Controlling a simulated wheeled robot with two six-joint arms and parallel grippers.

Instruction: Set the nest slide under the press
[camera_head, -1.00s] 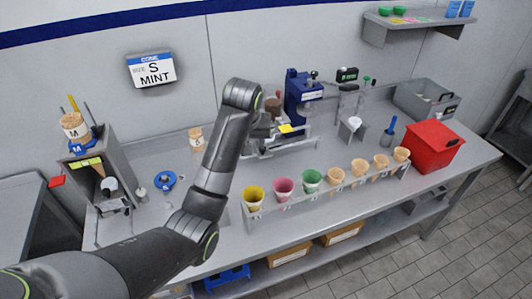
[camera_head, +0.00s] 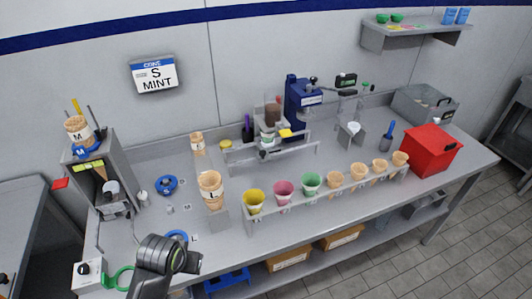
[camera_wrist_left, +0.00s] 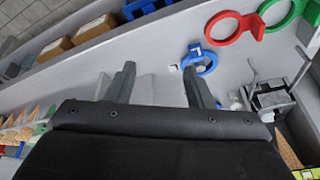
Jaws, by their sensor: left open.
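The blue press (camera_head: 300,110) stands at the back of the bench. In front of it and to its left is a grey rail track (camera_head: 300,150). What looks like the nest slide (camera_head: 267,141) sits on the track, left of the press column, with a yellow piece (camera_head: 286,132) beside it. I cannot tell its exact seating. My left arm's wrist shows at the front left of the bench in the head view, well away from the press. In the left wrist view my left gripper (camera_wrist_left: 160,82) is open, with nothing between its fingers. My right gripper is not in view.
A holder rack (camera_head: 330,195) with several coloured and tan cones runs along the front. A large cone marked L (camera_head: 211,188) stands left of it. A red box (camera_head: 432,150) is at the right. Blue, red (camera_wrist_left: 228,28) and green rings show near my left gripper.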

